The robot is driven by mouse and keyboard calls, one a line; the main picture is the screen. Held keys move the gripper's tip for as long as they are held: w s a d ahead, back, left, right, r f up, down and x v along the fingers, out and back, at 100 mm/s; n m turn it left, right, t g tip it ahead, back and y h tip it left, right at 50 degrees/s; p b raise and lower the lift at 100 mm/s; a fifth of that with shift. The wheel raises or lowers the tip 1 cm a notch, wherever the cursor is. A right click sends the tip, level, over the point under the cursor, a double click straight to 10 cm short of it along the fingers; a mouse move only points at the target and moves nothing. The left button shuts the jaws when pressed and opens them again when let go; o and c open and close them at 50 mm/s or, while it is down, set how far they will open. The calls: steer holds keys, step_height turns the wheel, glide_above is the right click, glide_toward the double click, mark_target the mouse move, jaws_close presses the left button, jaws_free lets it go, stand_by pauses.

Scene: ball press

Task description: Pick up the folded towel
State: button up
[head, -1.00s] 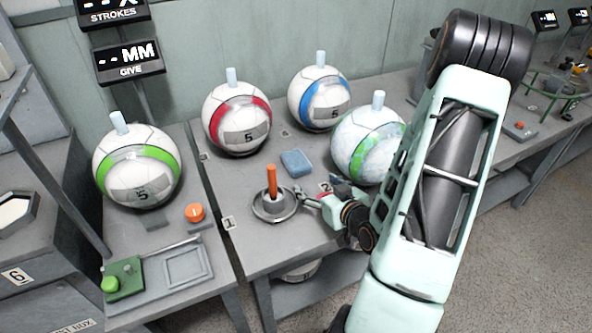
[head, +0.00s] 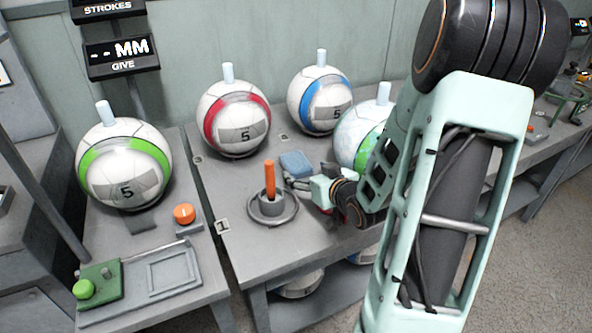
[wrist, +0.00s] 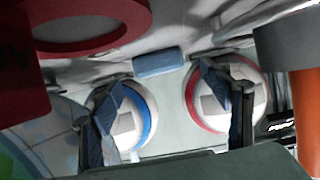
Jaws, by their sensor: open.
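The folded towel (head: 296,164) is a small blue block lying on the middle grey table, in front of the red-banded and blue-banded balls. In the wrist view the towel (wrist: 159,62) shows between and beyond my two fingers. My gripper (head: 294,183) is open and low over the table, just in front of the towel in the head view. The fingers (wrist: 168,110) stand apart with nothing between them. I cannot tell whether a finger touches the towel.
An orange-handled pump (head: 270,182) on a round base stands close left of my gripper. The red-banded ball (head: 235,118), blue-banded ball (head: 320,100) and a green-patched ball (head: 358,138) stand around the towel. A green-banded ball (head: 125,165) is on the left table.

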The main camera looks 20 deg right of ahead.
mark_target(297, 162)
steer(key=shift+w, duration=0.6)
steer(key=x, duration=0.1)
steer(key=b+x, duration=0.1)
steer(key=x, duration=0.1)
steer(key=r+x, duration=0.1)
steer(key=x, duration=0.1)
steer(key=shift+w, duration=0.25)
steer(key=shift+c, duration=0.4)
steer(key=c, duration=1.2)
